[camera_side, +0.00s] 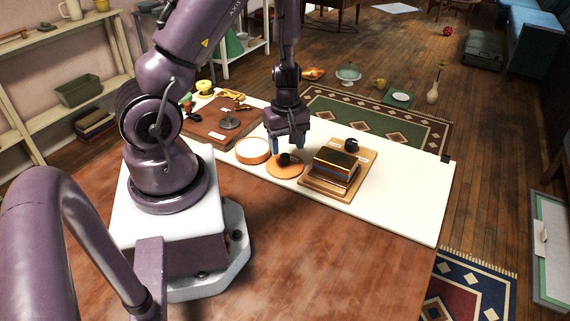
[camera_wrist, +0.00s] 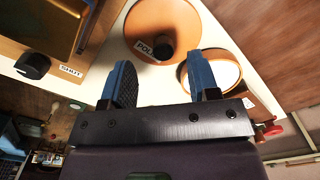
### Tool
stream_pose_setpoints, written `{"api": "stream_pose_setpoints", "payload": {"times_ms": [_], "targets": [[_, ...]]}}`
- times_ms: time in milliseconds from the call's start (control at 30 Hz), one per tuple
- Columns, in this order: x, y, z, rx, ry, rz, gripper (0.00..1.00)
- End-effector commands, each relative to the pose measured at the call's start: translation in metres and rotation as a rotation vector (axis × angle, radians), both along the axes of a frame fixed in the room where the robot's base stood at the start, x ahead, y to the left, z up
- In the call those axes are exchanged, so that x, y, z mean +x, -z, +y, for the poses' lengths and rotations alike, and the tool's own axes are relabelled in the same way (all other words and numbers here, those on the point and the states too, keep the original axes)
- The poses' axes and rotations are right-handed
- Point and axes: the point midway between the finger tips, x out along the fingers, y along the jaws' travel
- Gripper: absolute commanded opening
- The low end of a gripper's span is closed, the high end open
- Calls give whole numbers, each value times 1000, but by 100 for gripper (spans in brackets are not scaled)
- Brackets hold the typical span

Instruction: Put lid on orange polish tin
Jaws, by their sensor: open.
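The orange lid (camera_side: 277,171) lies flat on the white table top, with a dark knob (camera_side: 285,159) standing at its middle. In the wrist view the lid (camera_wrist: 183,22) carries a white label reading "POLI", the rest hidden by the knob. The open orange tin (camera_side: 253,157) stands just left of the lid, its inside pale; it also shows in the wrist view (camera_wrist: 228,74), partly behind a finger. My gripper (camera_side: 287,147) is open and empty, pointing down just above the lid, its blue fingers apart. In the wrist view my gripper (camera_wrist: 162,74) shows nothing between the fingers.
A wooden board (camera_side: 313,189) with a dark, gold-topped box (camera_side: 336,166) stands close right of the lid; a label there reads "SHUT" in the wrist view. A brown board (camera_side: 205,133) with small items lies at the back left. The white table's right end (camera_side: 410,205) is clear.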

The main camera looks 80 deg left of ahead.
Motion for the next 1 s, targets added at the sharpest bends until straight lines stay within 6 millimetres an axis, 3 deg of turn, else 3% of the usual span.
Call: {"api": "stream_pose_setpoints", "payload": {"times_ms": [233,567,800,1000], "targets": [[-4,36,3,-2,-3,3,55],[-3,43,2,0,1,0,55],[-4,43,2,0,1,0,2],[-4,43,2,0,1,0,2]]}}
